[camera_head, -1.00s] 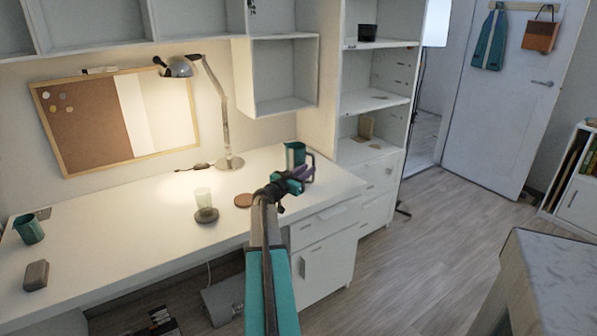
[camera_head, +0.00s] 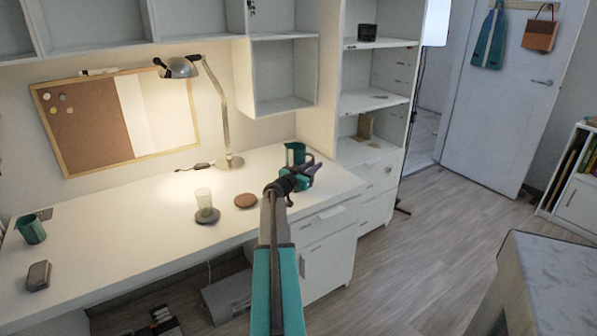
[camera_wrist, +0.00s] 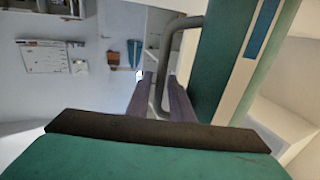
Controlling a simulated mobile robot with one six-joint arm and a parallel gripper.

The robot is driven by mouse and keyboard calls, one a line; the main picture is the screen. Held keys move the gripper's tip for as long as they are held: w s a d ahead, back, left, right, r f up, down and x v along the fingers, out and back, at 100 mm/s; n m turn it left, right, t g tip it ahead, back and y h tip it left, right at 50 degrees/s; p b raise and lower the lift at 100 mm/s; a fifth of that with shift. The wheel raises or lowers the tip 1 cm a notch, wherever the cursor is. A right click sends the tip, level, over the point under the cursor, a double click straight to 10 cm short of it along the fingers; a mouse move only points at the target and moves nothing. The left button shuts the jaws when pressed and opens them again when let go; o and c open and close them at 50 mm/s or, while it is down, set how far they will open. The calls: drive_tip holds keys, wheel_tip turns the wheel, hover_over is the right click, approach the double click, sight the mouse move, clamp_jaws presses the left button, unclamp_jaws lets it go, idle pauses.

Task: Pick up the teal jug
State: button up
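The teal jug (camera_head: 295,153) stands upright near the right end of the white desk, against the wall side. Its handle points right, and my gripper (camera_head: 311,172) is in front of it, partly covering its lower part. In the wrist view the jug (camera_wrist: 208,65) is large and close at right, with its grey looped handle (camera_wrist: 173,38) toward the middle. The two purple fingers of my gripper (camera_wrist: 158,82) are apart, and the handle's lower part appears between them. I cannot tell whether either finger touches it.
On the desk (camera_head: 130,235) are a pale cup (camera_head: 203,197) on a dark coaster, a brown coaster (camera_head: 245,201), a lamp (camera_head: 228,110), another teal vessel (camera_head: 31,229) and a small grey object (camera_head: 38,276). A tall shelf (camera_head: 372,110) stands right of the jug.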

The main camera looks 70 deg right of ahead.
clamp_jaws()
drive_tip(key=shift+r, duration=0.15)
idle(0.4)
wheel_tip(320, 180, up, 18)
drive_tip(key=b, duration=0.1)
idle(0.6)
idle(0.8)
